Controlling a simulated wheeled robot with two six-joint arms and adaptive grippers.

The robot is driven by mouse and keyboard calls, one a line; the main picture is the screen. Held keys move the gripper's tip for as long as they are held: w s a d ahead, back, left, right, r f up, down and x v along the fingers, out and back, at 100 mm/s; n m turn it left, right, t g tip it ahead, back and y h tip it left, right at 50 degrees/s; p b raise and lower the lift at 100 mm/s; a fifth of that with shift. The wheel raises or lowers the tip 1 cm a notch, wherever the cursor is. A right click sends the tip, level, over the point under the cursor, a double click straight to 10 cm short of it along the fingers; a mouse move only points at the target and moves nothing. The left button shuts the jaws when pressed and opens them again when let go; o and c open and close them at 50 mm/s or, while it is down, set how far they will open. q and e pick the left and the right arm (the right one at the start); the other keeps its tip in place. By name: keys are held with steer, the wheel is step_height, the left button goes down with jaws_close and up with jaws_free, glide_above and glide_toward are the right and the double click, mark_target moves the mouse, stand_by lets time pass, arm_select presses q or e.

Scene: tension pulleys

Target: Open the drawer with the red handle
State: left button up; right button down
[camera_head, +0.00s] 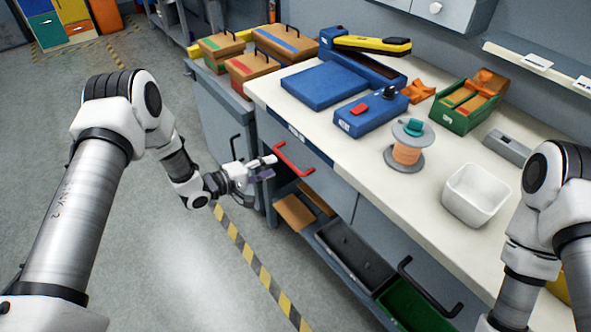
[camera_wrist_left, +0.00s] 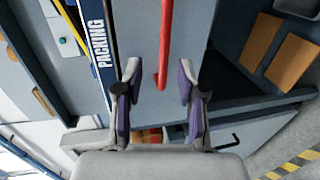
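The drawer (camera_head: 320,190) with the red handle (camera_head: 293,160) is in the workbench front, below the worktop edge, and looks closed. My left gripper (camera_head: 268,168) is just left of the red handle in the head view. In the left wrist view the gripper (camera_wrist_left: 158,85) is open, with its purple-padded fingers on either side of the lower end of the red handle (camera_wrist_left: 165,45). I cannot tell whether the fingers touch it. A "PACKING" label (camera_wrist_left: 97,40) shows beside the drawer front. My right arm is at the right edge of the head view, its gripper out of sight.
The worktop (camera_head: 375,175) holds a blue device (camera_head: 370,114), a wire spool (camera_head: 407,150), a white bin (camera_head: 475,193) and a green box (camera_head: 468,105). Below the drawer are an open shelf with brown boards (camera_head: 295,212) and a green crate (camera_head: 410,305). Floor to the left is clear.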

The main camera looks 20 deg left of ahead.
mark_target(288, 161)
arm_select(q)
steer(key=x, duration=0.6)
steer(key=shift+w+d+f, duration=0.15)
steer(key=shift+w+f, duration=0.15)
steer(key=shift+f, duration=0.15)
steer(key=shift+w+d, duration=0.2)
steer(key=shift+d, duration=0.1)
jaws_close()
